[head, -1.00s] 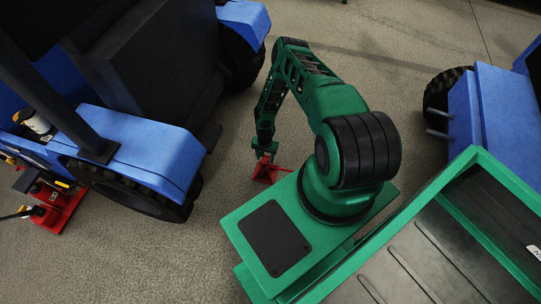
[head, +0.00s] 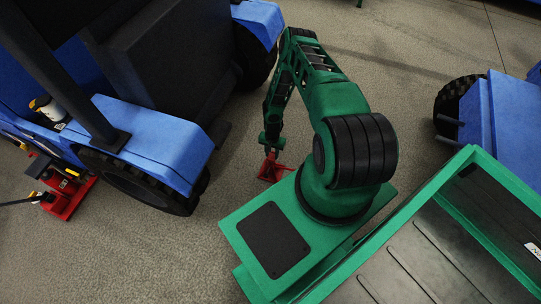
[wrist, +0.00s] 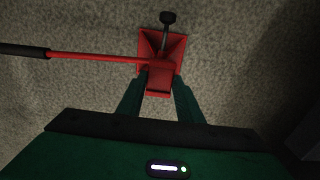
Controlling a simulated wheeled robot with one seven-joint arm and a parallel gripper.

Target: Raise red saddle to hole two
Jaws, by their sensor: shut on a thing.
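A red stand (head: 270,174) with a flared base is on the floor between my base and the blue tractor. In the wrist view its red saddle (wrist: 161,79) lies between the fingers of my gripper (wrist: 161,98), which is shut on it. My gripper (head: 270,146) is above the stand in the head view. A dark shaft with a black knob (wrist: 167,18) extends from the stand. A red rod (wrist: 100,57) with a black grip runs left from it. The holes are hidden or too small to make out.
A blue tractor (head: 160,140) with a black wheel is on the left. A red floor jack (head: 66,199) is at its far left. Another blue vehicle (head: 506,115) is at the right. Open concrete floor lies around the stand.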

